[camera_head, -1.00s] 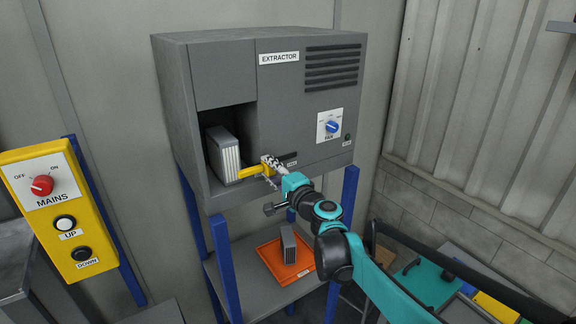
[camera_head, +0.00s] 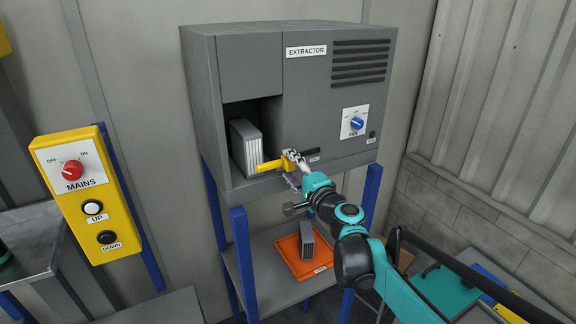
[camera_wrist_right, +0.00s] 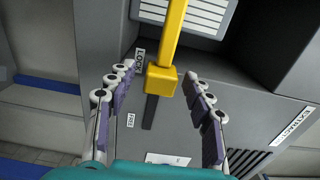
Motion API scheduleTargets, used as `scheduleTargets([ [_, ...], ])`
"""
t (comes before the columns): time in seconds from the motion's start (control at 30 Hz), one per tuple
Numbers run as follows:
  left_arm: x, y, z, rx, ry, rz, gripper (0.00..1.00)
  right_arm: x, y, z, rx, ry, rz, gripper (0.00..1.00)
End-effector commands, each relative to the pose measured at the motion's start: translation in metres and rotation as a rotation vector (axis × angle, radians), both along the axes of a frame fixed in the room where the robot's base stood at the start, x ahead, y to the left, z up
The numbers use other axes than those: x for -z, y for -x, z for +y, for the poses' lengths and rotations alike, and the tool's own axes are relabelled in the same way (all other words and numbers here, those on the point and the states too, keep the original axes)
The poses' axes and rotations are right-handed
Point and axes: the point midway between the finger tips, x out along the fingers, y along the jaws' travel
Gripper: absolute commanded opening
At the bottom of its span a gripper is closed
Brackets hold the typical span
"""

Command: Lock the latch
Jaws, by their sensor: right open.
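The yellow latch (camera_head: 272,165) is on the front of the grey extractor (camera_head: 300,104). Its arm reaches left across the lower front of the open bay, before a grey ribbed block (camera_head: 246,146). In the right wrist view the latch arm (camera_wrist_right: 174,32) runs up from a square yellow block (camera_wrist_right: 161,80) at the end of a dark slot (camera_wrist_right: 150,111), beside a label reading LOCK (camera_wrist_right: 140,62). My right gripper (camera_head: 288,167) is at the latch, open. Its fingers (camera_wrist_right: 158,75) stand on both sides of the yellow block with gaps. My left gripper is out of view.
A yellow MAINS panel (camera_head: 87,199) with a red knob stands at left. Below the extractor, an orange tray (camera_head: 290,257) holds another grey block (camera_head: 307,240). A blue FAN knob (camera_head: 357,123) is right of the slot. Blue posts (camera_head: 244,262) hold up the extractor.

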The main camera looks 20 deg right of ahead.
Motion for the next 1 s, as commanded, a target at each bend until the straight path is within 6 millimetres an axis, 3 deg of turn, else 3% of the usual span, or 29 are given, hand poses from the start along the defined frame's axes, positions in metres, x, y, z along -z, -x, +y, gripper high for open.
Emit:
scheduleTargets([
  [0.3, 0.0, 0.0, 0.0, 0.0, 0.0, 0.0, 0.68, 0.0, 0.068, -0.004, 0.001, 0.001, 0.0, 0.52],
  [0.5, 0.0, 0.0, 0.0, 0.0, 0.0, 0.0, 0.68, 0.0, 0.096, -0.006, 0.0, 0.001, 0.0, 0.52],
  [1.0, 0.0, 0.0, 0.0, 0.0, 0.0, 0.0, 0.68, 0.0, 0.105, -0.006, -0.002, 0.001, 0.0, 0.52],
])
